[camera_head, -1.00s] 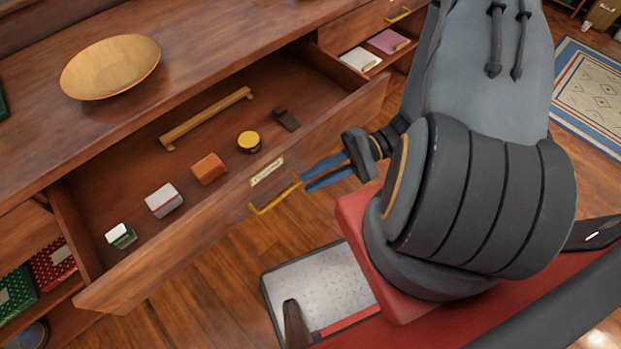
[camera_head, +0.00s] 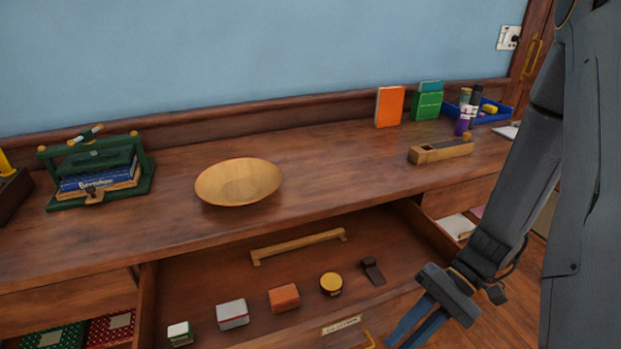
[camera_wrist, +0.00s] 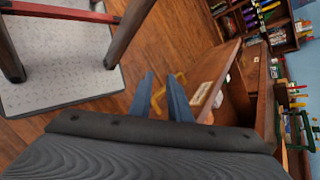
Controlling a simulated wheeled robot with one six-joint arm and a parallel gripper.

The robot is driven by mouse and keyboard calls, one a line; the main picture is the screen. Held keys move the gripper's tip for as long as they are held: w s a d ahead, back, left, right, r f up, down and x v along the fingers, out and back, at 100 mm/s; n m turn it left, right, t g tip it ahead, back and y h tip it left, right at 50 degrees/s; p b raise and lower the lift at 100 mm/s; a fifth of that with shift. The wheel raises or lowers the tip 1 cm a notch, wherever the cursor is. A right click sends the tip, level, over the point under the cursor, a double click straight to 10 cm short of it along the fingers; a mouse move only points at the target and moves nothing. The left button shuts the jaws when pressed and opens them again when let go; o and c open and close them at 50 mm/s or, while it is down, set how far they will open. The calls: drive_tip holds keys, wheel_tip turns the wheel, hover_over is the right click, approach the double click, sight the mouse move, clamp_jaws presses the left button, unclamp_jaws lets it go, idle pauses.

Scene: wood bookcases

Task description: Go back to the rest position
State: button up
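My gripper (camera_head: 405,335) is at the lower right of the head view, its blue fingers pointing down and left just right of the drawer handle. In the wrist view its two fingers (camera_wrist: 161,90) are apart, with nothing held. The yellow drawer handle (camera_wrist: 158,98) shows behind the gap between them; it also shows at the bottom edge of the head view (camera_head: 369,341). My grey arm comes down along the right side of the head view. The fingertips are partly cut off by the bottom edge there.
The open drawer (camera_head: 405,300) holds several small items and juts out near my gripper. A wooden bowl (camera_head: 238,181), a green press (camera_head: 97,172), books and a wooden plane (camera_head: 440,151) stand on the counter (camera_head: 330,165). Wood floor (camera_wrist: 185,30) lies below.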

drive_tip(key=w+d+r+n+t+h, duration=0.1)
drive_tip(key=w+r+n+t+h, duration=0.1)
drive_tip(key=w+r+t+h, duration=0.3)
wheel_tip(320, 180, up, 9)
drive_tip(key=h, duration=0.4)
drive_tip(key=shift+w+n, duration=0.3)
